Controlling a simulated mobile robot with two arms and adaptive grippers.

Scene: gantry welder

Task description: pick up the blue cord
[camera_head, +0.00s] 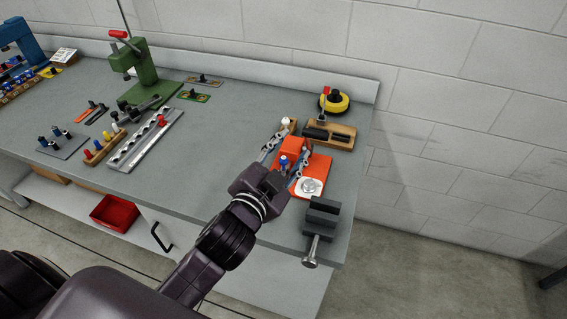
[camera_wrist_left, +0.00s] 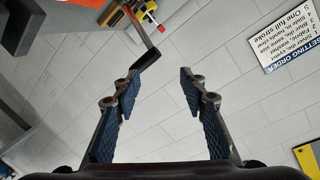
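A small blue-topped piece (camera_head: 284,161) shows between the fingers in the head view, close to the orange device (camera_head: 316,166). I cannot tell whether it is a cord or whether the gripper touches it. I make out no clear blue cord in either view.
A grey vise (camera_head: 321,216) stands at the bench's front right corner. Behind is a wooden block (camera_head: 342,138) and a yellow-black roll (camera_head: 335,102). A green press (camera_head: 139,72) and peg racks (camera_head: 104,149) stand left. Bench (camera_head: 215,130) left of the gripper is clear.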

